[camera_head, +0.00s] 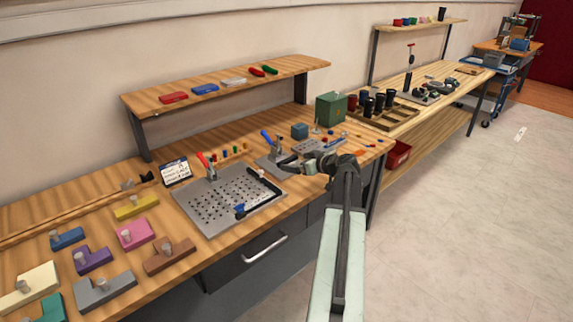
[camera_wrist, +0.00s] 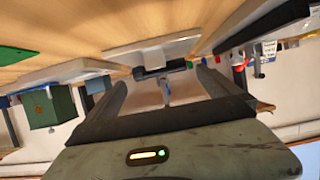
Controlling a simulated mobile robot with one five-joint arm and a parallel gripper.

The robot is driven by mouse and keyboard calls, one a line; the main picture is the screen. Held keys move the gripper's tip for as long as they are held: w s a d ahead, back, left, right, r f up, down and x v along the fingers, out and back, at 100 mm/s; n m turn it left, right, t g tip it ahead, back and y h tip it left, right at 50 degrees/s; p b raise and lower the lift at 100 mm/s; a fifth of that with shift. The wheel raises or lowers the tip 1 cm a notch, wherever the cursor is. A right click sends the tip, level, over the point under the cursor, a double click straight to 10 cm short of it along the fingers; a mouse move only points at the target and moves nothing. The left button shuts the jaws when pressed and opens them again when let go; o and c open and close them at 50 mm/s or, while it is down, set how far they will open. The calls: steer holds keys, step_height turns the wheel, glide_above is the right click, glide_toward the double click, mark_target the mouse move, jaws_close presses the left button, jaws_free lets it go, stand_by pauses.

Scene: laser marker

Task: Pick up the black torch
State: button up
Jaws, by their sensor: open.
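In the wrist view, a short black cylinder, which looks like the black torch (camera_wrist: 153,71), lies crosswise by a small grey plate, between and beyond my fingers. My gripper (camera_wrist: 165,82) is open and nothing is held. In the head view my gripper (camera_head: 284,163) reaches left over the bench, near the small grey plate (camera_head: 268,168) with the blue-handled clamp (camera_head: 267,137). There my gripper and arm partly cover that spot, and I cannot make out the torch clearly.
A perforated metal plate (camera_head: 215,207) with a red-handled clamp and a long black bar (camera_head: 268,184) lies to the left. A green box (camera_head: 330,108) and a small blue box (camera_head: 299,131) stand behind. Coloured blocks fill the bench's left end.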

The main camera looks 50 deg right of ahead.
mark_target(289, 161)
steer(key=b+x, duration=0.2)
steer(key=x, duration=0.3)
steer(key=shift+s+f, duration=0.1)
steer(key=c, duration=1.2)
steer(key=shift+r, duration=0.25)
